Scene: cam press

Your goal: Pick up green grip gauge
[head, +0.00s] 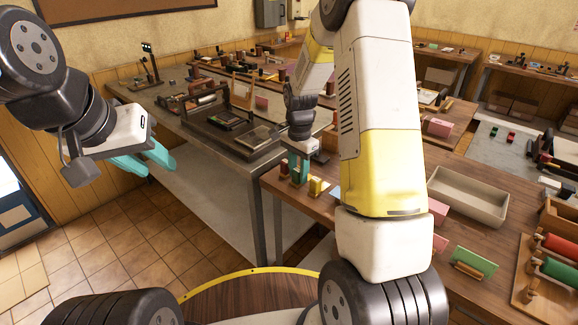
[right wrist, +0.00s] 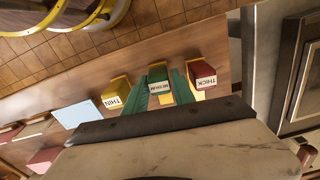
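The green grip gauge (right wrist: 157,74), labelled MEDIUM, stands between the yellow gauge (right wrist: 117,87), labelled THIN, and the red gauge (right wrist: 201,72), labelled THICK, in the right wrist view. My right gripper (right wrist: 160,88) is open, with one teal finger on each side of the green gauge; whether they touch it is unclear. In the head view my right gripper (head: 300,168) points down at the bench edge and mostly hides the green gauge. The yellow gauge (head: 316,185) and red gauge (head: 284,169) show beside it. My left gripper (head: 146,161) is open and empty, over the floor.
The wooden bench (head: 385,212) also carries a beige tray (head: 468,194) and a green plate (head: 474,262). A pale blue plate (right wrist: 75,114) lies beyond the yellow gauge. A grey table (head: 175,122) with fixtures stands behind.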

